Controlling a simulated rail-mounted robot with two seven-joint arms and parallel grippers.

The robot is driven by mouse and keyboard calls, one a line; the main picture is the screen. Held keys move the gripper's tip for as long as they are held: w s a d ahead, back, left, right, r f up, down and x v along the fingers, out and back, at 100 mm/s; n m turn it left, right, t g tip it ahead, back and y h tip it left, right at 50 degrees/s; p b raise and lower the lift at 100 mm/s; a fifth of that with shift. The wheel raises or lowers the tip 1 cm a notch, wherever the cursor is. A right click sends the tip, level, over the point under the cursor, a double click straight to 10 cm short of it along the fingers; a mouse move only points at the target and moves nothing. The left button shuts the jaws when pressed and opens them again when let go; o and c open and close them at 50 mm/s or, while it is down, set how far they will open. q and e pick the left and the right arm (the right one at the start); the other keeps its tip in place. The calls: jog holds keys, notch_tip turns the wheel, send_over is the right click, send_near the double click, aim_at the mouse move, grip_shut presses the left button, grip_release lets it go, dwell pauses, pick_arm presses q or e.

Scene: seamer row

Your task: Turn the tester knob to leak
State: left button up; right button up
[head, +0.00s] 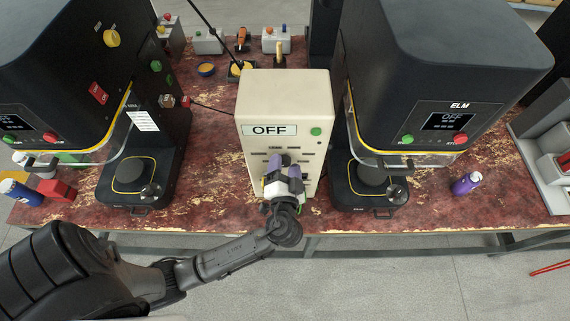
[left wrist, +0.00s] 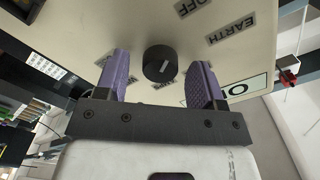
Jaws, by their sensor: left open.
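The tester (head: 252,105) is a cream box in the middle of the bench. Its display (head: 269,130) reads OFF, and a green button (head: 316,132) sits beside it. My left gripper (head: 284,170) is open at the lower front of the tester, hiding the knob in the head view. Labels OFF (left wrist: 192,7) and EARTH (left wrist: 231,28) are readable; other labels are partly hidden. My right gripper is not in view.
Dark machines stand close on both sides of the tester, the right one (head: 440,50) marked ELM and the left one (head: 60,50) similar. A purple bottle (head: 466,184) stands at the right. A red block (head: 58,191) lies at the left. Floor is open before the bench.

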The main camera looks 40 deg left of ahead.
pick_arm(q)
jog(key=shift+w+a, duration=0.1)
jog(key=c, duration=0.9)
jog(key=shift+c, duration=0.2)
